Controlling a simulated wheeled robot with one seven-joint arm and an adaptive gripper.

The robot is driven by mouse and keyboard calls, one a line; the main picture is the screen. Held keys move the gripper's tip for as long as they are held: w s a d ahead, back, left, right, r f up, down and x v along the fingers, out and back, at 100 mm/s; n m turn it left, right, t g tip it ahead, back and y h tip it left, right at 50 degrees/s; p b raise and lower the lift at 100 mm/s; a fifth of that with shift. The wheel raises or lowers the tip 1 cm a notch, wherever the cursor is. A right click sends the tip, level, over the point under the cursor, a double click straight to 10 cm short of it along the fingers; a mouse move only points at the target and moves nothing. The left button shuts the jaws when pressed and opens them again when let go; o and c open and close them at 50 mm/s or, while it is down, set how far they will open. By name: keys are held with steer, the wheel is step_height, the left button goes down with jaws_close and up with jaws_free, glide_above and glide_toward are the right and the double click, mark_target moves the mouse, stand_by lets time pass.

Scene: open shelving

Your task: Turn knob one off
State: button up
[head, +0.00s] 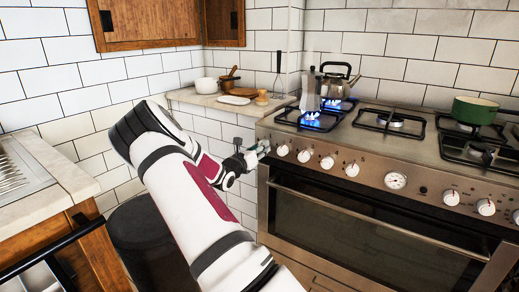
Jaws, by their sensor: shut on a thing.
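The stove's knobs sit in a row along its steel front panel. My gripper (260,150) is at the panel's left end, shut on the leftmost knob (265,144), which the fingers mostly hide. The knob's turn angle cannot be read. A white knob (282,150) just right of the fingers is free, with more knobs further right. Blue flames (310,122) burn on the front left burner, under a moka pot (310,90). Blue flames (341,104) also burn on the back left burner, under a kettle (338,82).
A green pan (474,110) sits on the right burners. The oven door handle (375,220) runs below the knobs. A dark bin (150,245) stands left of my arm, near a wooden counter (60,190). A small ledge (222,103) with bowls is behind my gripper.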

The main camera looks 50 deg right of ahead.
steer(key=shift+m, duration=0.3)
steer(key=shift+f+m+g+h+b, duration=0.15)
steer(key=shift+m+b, duration=1.25)
steer(key=shift+m, duration=2)
steer(key=shift+f+m+g+h+b, duration=0.15)
steer(key=shift+m+b, duration=1.25)
steer(key=shift+m, duration=2)
steer(key=shift+r, duration=0.1)
steer(key=o, duration=1.1)
steer(key=shift+o, duration=0.2)
steer(key=s+a, duration=0.1)
steer(key=a, duration=1.1)
steer(key=shift+f, duration=0.35)
steer(key=shift+s, duration=0.1)
